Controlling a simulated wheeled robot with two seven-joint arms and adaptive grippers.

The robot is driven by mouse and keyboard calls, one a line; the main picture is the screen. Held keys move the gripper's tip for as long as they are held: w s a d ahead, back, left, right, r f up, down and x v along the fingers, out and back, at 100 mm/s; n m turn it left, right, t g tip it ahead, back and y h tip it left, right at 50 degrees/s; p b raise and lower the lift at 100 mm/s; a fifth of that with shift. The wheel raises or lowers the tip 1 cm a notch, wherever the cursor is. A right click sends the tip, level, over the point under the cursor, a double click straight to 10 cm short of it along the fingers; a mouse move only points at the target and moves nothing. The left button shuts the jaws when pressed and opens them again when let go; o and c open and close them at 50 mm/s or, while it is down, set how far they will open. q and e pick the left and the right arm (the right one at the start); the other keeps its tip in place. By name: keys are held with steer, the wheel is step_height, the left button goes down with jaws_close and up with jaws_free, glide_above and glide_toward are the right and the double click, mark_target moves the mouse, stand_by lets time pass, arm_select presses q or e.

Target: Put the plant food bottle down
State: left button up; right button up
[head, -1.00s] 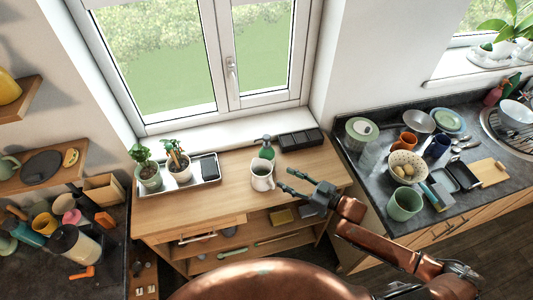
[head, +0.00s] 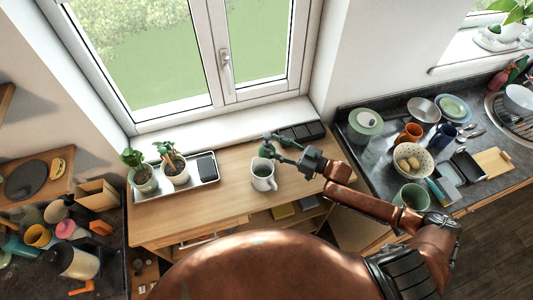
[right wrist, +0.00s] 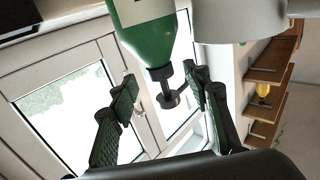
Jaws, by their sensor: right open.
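The plant food bottle is green with a white label and a dark pump-like top. In the right wrist view the bottle (right wrist: 148,38) shows with its top between the spread fingers, without clear contact. In the head view the bottle (head: 263,151) is on the wooden cabinet behind a white pitcher (head: 263,179), partly hidden by the fingers. My right gripper (head: 269,146) is open around the bottle's upper part; its fingers also show in the right wrist view (right wrist: 160,84). The bottle's base is hidden. My left gripper is not in view.
The white pitcher stands close to the bottle. A dark segmented tray (head: 301,133) is behind my right gripper. A metal tray (head: 152,194) with two potted plants stands left on the cabinet (head: 228,195). Wood between that tray and the pitcher is bare. A dish-filled counter is at right.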

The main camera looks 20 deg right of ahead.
mark_target(267, 142)
steer(key=x, duration=0.2)
steer(key=shift+w+a, duration=0.4)
steer(key=shift+a, duration=0.15)
steer(key=shift+c, duration=0.2)
steer(key=c, duration=0.8)
jaws_close()
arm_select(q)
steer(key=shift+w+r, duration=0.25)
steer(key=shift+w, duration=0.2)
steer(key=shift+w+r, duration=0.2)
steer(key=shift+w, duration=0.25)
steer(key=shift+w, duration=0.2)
arm_select(e)
steer(key=shift+r, duration=0.1)
